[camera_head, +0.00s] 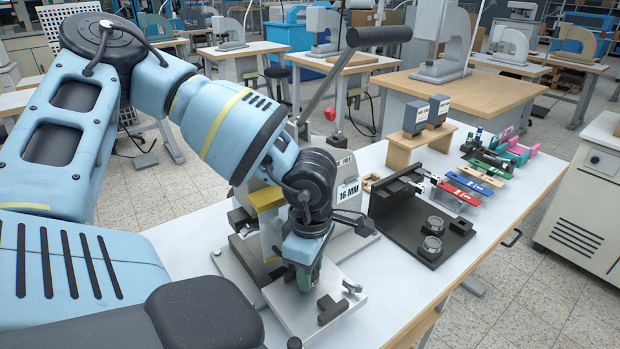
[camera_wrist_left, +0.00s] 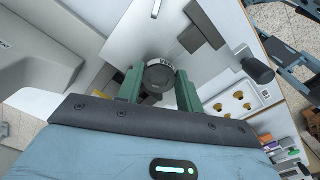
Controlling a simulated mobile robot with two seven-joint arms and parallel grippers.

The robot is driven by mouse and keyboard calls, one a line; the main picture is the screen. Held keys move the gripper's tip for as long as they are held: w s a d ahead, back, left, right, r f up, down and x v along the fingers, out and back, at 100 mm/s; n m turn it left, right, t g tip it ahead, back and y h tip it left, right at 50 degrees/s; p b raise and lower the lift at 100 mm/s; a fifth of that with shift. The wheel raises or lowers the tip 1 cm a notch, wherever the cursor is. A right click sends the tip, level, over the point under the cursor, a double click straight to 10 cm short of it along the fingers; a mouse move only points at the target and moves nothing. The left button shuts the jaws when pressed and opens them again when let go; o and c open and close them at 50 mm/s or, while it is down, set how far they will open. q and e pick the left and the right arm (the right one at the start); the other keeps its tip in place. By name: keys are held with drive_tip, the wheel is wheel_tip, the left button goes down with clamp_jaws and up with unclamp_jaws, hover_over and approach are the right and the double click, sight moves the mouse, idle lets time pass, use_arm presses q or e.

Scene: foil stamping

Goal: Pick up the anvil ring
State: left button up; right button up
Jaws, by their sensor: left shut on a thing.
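My left gripper (camera_head: 306,278) reaches down over the grey base plate of the press on the white table. In the left wrist view its two green fingers (camera_wrist_left: 158,88) are shut on a dark round piece, which I take to be the anvil ring (camera_wrist_left: 158,73). A small white marking shows on its upper edge. In the head view the gripper and wrist hide the held piece. I cannot tell whether it still touches the press. My right gripper is not in view.
The press (camera_head: 353,212) with its "16 MM" label and long lever stands close behind my left wrist. A black fixture (camera_head: 400,224) with round metal pieces lies to the right. A wooden stand (camera_head: 420,146) and coloured tools are farther back. The table's right front strip is clear.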

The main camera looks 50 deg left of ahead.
use_arm(q)
wheel_tip(320, 180, up, 8)
drive_tip(key=shift+r, duration=0.1)
drive_tip(key=shift+r, duration=0.1)
idle(0.5)
drive_tip(key=shift+r, duration=1.4)
drive_tip(key=shift+r, duration=0.1)
wheel_tip(320, 180, up, 3)
drive_tip(key=shift+f+p, duration=0.1)
drive_tip(key=shift+p, duration=0.35)
